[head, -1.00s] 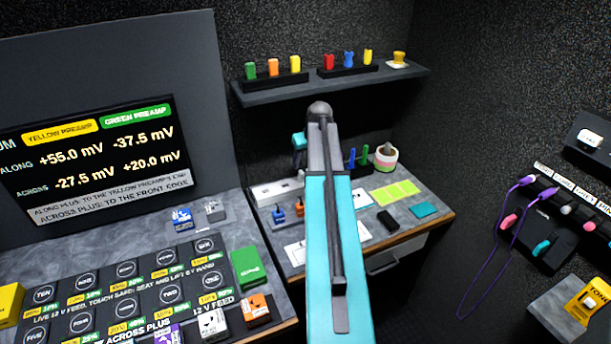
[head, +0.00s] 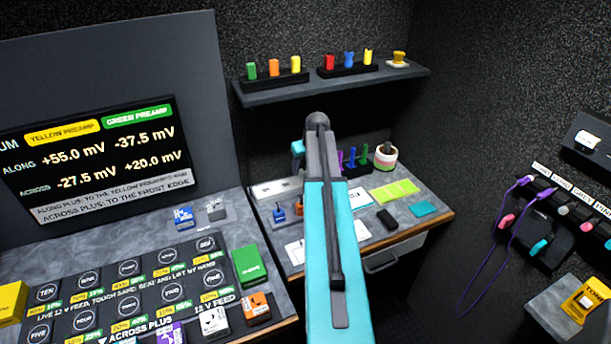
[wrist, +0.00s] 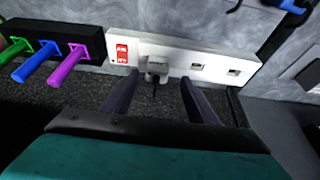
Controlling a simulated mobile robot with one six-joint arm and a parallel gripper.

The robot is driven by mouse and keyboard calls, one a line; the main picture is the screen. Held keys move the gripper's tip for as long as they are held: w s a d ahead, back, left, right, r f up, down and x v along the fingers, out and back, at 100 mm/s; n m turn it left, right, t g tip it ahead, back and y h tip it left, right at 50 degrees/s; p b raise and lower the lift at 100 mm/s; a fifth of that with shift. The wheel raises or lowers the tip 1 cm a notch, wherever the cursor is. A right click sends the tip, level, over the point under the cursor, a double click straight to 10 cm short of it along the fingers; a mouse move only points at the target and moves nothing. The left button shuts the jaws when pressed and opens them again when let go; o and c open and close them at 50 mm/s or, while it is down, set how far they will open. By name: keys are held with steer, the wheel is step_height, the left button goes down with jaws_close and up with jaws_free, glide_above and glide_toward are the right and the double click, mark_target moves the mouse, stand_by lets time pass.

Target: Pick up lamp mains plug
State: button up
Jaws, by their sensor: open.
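The lamp mains plug (wrist: 157,66) is a small pale grey block with a dark cable. In the wrist view it sits in a white socket strip (wrist: 215,57), to the right of a red switch (wrist: 122,54). My gripper (wrist: 160,78) is open. Its two dark fingers point at the strip, one on each side of the plug with gaps between. I cannot tell how far short of the plug the fingertips are. In the head view my arm covers the gripper and plug; a white strip (head: 274,189) shows left of the arm.
Left of the strip in the wrist view is a black rack (wrist: 62,40) with green, blue and purple pegs. A shelf (head: 330,84) with coloured pieces hangs above the bench in the head view. A black block (head: 387,219) lies right of my arm.

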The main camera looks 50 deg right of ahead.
mark_target(305, 170)
steer(key=shift+w+d+f+p, duration=0.2)
steer(key=shift+d+f+p, duration=0.15)
steer(key=shift+f, duration=0.25)
steer(key=shift+w+d+f+p, duration=0.2)
steer(key=shift+f+p, duration=0.25)
steer(key=shift+f, duration=0.15)
steer(key=shift+p+x, duration=0.3)
steer(key=shift+x, duration=0.75)
steer(key=c, duration=1.2)
steer(key=shift+o, duration=0.2)
steer(key=shift+r+b, duration=1)
steer(key=shift+r, duration=0.5)
steer(key=s+a+b, duration=0.2)
steer(key=s+a, duration=0.1)
steer(key=s, duration=0.5)
steer(key=s+a+b, duration=0.2)
steer(key=s+a, duration=0.2)
steer(key=s, duration=0.4)
steer(key=shift+s+r+b, duration=0.2)
steer(key=shift+s+b, duration=0.15)
steer(key=shift+b, duration=0.05)
